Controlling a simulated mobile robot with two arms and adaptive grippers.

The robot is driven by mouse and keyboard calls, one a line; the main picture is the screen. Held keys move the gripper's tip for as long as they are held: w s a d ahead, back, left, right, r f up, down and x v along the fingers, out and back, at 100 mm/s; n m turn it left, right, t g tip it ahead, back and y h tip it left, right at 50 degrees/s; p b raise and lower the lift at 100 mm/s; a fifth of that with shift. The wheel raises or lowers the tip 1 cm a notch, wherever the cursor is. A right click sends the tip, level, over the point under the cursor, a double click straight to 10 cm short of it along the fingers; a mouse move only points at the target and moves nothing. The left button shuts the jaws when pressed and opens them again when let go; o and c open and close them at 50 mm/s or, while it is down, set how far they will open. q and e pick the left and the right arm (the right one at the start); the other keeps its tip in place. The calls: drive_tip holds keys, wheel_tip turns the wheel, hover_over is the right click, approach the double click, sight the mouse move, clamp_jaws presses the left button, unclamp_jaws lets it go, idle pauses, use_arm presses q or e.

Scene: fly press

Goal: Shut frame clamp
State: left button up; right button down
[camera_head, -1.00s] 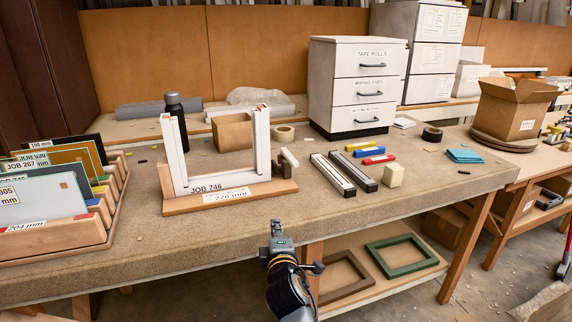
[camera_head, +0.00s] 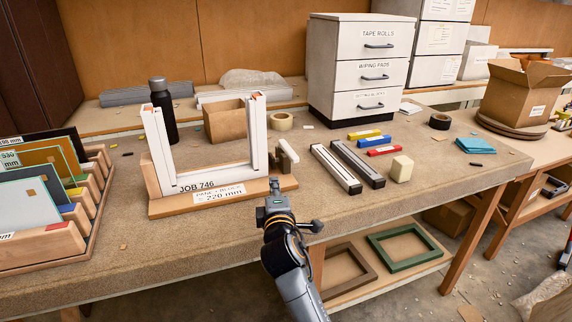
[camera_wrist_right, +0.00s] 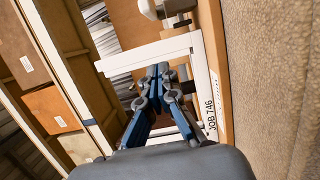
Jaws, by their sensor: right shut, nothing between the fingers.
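The white U-shaped frame (camera_head: 215,180) marked JOB 746 stands upright on a wooden base (camera_head: 170,207), its top side open. A small grey and dark clamp-like piece (camera_head: 288,150) stands beside the frame's right upright; its exact position is too small to tell. My right gripper (camera_head: 275,192) is at the table's front edge, just in front of the base's right end, below that piece. In the right wrist view the gripper (camera_wrist_right: 158,72) is shut and empty, its fingertips overlapping the white frame (camera_wrist_right: 150,52). A silver part with a rounded knob (camera_wrist_right: 150,9) shows at the top there. My left gripper is not visible.
A rack of coloured panels (camera_head: 60,225) stands at the left. A dark bottle (camera_head: 163,112) and a cardboard box (camera_head: 226,122) are behind the frame. Two long bars (camera_head: 335,170) and a cream block (camera_head: 401,169) lie to the right. The table front is clear.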

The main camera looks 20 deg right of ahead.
sight(288, 153)
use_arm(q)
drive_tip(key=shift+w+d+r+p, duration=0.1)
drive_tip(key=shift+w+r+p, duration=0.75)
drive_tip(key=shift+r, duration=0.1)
use_arm(e)
drive_tip(key=w+d, duration=0.6)
drive_tip(key=w, duration=0.2)
drive_tip(key=shift+w, duration=0.4)
